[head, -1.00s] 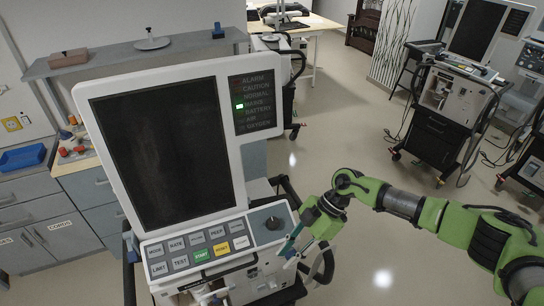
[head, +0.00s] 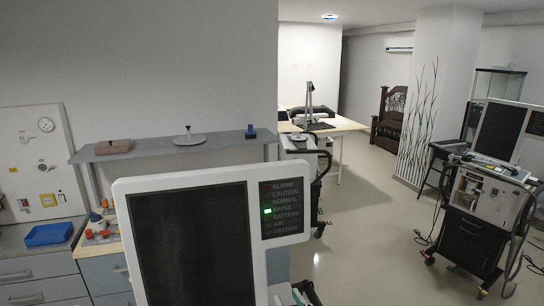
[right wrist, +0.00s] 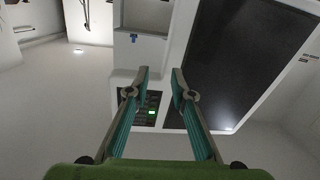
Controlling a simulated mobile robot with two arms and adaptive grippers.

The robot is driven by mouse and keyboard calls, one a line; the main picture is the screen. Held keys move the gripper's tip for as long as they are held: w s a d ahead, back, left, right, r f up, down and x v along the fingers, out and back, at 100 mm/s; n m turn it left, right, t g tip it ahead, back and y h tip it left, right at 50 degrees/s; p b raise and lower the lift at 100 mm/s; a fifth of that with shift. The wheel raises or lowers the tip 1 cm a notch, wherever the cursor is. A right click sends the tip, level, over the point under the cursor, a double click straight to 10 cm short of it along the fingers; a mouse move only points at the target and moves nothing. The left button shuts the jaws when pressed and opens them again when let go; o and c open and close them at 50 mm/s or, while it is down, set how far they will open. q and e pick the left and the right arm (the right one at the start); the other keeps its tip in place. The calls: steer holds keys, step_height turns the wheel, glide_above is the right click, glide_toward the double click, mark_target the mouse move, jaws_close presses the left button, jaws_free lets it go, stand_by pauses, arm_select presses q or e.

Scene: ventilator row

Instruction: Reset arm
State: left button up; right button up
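The ventilator's large dark screen (head: 192,250) in its white frame fills the lower middle of the head view. Its indicator panel (head: 286,214) has a green light at MAINS. The button panel is below the picture. My left gripper is not in view.
A grey shelf (head: 170,148) and a blue tray (head: 49,234) are behind and left. A second ventilator (head: 480,200) stands at the right. A wooden table (head: 335,128) is at the back. Floor (head: 365,240) between the ventilators is free.

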steer(key=s+d+f+m+g+h, duration=0.35)
steer(key=s+d+f, duration=0.25)
steer(key=d+f, duration=0.25)
steer(key=s+d+f+g+h, duration=0.1)
steer(key=s+d+f+g, duration=0.2)
steer(key=s, duration=0.5)
steer(key=s+d+f+g, duration=0.2)
steer(key=s+f+g, duration=0.15)
steer(key=s, duration=0.35)
steer(key=s+d+f+g+h, duration=0.1)
steer(key=s+d+f+g, duration=0.25)
steer(key=s, duration=0.45)
step_height(320, 180, down, 33)
steer(key=s+b, duration=0.1)
steer(key=b, duration=0.7)
steer(key=s+d+f+g+b, duration=0.1)
steer(key=s+f+b, duration=0.2)
steer(key=s+f, duration=0.6)
steer(key=s+d+f+b, duration=0.1)
steer(key=s+f+b, duration=0.2)
steer(key=s+f, duration=0.5)
step_height(320, 180, down, 7)
steer(key=shift+s+d+n+g, duration=0.15)
steer(key=shift+s+n+g, duration=0.2)
steer(key=shift+s+n, duration=0.1)
